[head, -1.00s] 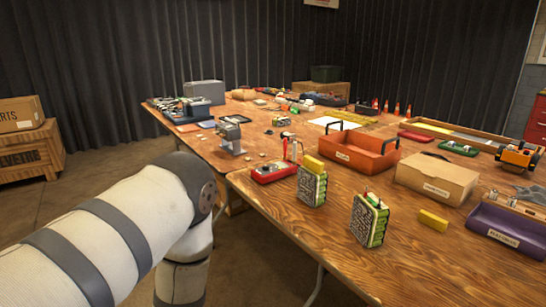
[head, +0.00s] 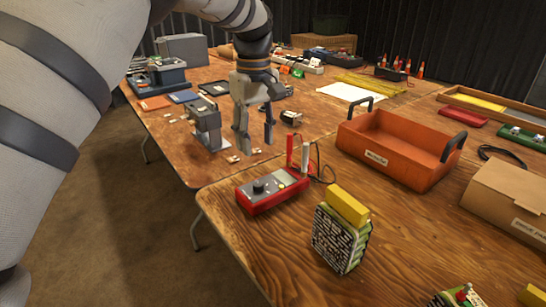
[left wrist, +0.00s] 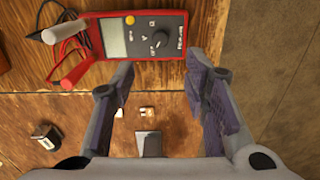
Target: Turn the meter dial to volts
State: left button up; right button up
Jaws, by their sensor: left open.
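The red meter (head: 273,190) lies on the near wooden table, close to its left corner. Its dark round dial (head: 260,186) faces up, beside a small screen and a yellow button. In the left wrist view the meter (left wrist: 88,43) crosses the top, with the dial (left wrist: 160,39) beyond the gap between my fingers; its setting is too small to read. My left gripper (head: 255,138) points down, open and empty, behind the meter and apart from it. It also shows open in the left wrist view (left wrist: 160,82). My right gripper is not in view.
Red and pale probes (head: 305,157) with leads stand at the meter's right end. A grey device (head: 207,125) stands left of my gripper. A green-and-black block (head: 340,240) with a yellow top and an orange tray (head: 395,155) stand to the right.

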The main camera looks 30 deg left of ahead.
aim_at(258, 184)
pick_arm(q)
notch_tip(258, 184, down, 11)
jog(key=shift+s+d+r, duration=0.1)
jog(key=shift+s, duration=0.05)
jog(key=shift+c, duration=0.6)
grip_shut()
